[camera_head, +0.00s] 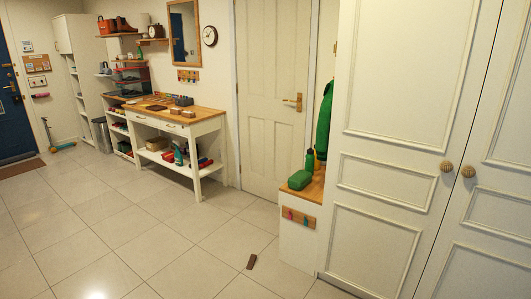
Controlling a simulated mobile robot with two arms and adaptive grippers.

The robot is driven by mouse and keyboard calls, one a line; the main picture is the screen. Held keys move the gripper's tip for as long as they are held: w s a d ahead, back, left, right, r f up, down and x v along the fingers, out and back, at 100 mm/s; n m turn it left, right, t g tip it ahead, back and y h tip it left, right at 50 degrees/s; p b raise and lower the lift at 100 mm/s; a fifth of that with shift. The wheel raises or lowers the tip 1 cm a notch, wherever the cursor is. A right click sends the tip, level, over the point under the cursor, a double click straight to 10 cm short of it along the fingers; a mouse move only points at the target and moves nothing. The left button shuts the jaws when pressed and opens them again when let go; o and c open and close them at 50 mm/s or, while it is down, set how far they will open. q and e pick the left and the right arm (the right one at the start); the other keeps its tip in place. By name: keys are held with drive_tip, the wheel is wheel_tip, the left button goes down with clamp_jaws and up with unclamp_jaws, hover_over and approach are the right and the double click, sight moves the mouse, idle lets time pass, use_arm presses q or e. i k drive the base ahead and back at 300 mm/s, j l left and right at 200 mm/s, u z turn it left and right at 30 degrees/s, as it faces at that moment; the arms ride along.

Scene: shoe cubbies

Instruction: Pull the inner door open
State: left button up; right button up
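The inner door appears to be the white panelled door (262,140) in the back wall, right of the workbench. It looks shut in its frame. Its brass-coloured lever handle (292,101) is on the door's right side, at about mid-height. No gripper or arm of mine shows in the head view, so I cannot see where they are relative to the door.
A small bench (297,231) with a green bag stands right of the door, before a tall white wardrobe (384,246). A wooden-topped workbench (210,114) stands left. A small brown piece (251,262) lies on the tiles. The floor before the door is mostly clear.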

sight(273, 37)
drive_tip(key=i+z, duration=0.1)
drive_tip(key=i, duration=0.45)
drive_tip(key=i+j, duration=0.1)
drive_tip(key=i, duration=0.45)
drive_tip(key=i+j+z, duration=0.15)
drive_tip(key=i, duration=0.45)
drive_tip(key=i+j+z, duration=0.1)
drive_tip(key=i, duration=0.45)
